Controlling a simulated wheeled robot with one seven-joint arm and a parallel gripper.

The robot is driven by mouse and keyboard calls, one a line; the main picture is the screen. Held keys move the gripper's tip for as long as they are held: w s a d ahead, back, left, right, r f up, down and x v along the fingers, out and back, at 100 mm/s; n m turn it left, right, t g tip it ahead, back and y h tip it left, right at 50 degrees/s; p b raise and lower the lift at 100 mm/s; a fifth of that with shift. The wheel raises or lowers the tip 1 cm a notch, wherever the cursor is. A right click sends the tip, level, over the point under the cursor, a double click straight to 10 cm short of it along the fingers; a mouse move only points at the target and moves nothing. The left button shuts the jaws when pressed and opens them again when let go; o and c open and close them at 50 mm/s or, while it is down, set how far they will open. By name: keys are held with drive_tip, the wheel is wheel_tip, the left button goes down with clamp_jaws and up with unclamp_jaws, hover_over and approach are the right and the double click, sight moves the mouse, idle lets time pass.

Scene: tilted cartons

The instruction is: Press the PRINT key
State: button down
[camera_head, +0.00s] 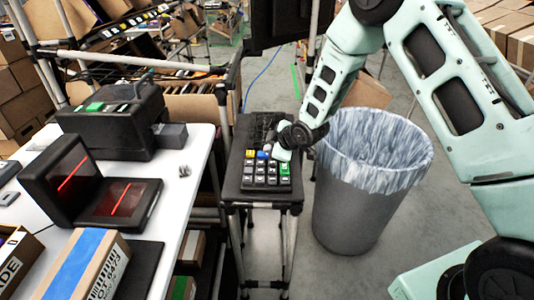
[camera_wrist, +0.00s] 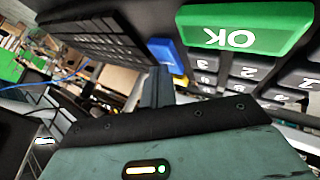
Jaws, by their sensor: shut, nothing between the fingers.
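A black keypad (camera_head: 264,178) stands on a small dark stand, with grey number keys and a few coloured ones. A yellow key (camera_head: 250,154) and a blue key (camera_head: 262,155) sit in its top row, and a green key (camera_head: 284,169) is at its right side. The wrist view shows the green key marked OK (camera_wrist: 245,28) close up and a blue key (camera_wrist: 168,56). I cannot read PRINT on any key. My gripper (camera_head: 281,155) is shut and empty over the keypad's upper right; its fingers (camera_wrist: 157,85) show near the blue key. Contact cannot be told.
A dark keyboard (camera_head: 258,130) lies behind the keypad. A lined grey bin (camera_head: 352,215) stands right of the stand. The white table (camera_head: 185,185) at left bears a black machine with a green button (camera_head: 95,107), a red-lit scanner (camera_head: 72,178) and cartons.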

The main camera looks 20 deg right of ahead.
drive_tip(key=shift+r+p, duration=0.45)
drive_tip(key=shift+r, duration=0.5)
drive_tip(key=shift+r+p, duration=1.6)
drive_tip(key=shift+r, duration=0.85)
